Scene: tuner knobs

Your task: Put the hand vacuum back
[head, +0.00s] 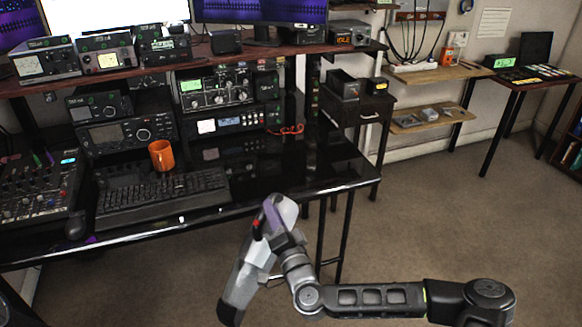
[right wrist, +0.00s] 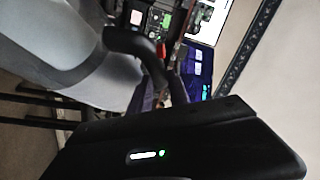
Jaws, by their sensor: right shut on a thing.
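The hand vacuum (head: 240,285) is pale grey with a purple part and a small red spot. It is steeply tilted in front of the desk's near right edge, above the carpet. My right gripper (head: 275,232) is shut on it, with the fingertips mostly hidden by the vacuum. In the right wrist view, the vacuum's grey body (right wrist: 65,45) fills the upper left. A dark curved part, possibly its handle or a finger, lies beside it. My left gripper is not in view. I cannot pick out a holder for the vacuum.
The black desk (head: 325,165) holds radios, a keyboard (head: 165,198) and an orange mug (head: 161,155). A small dark cabinet (head: 360,115), wall shelves (head: 440,73) and a side table (head: 512,80) stand farther back. The carpet (head: 450,200) at right is clear.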

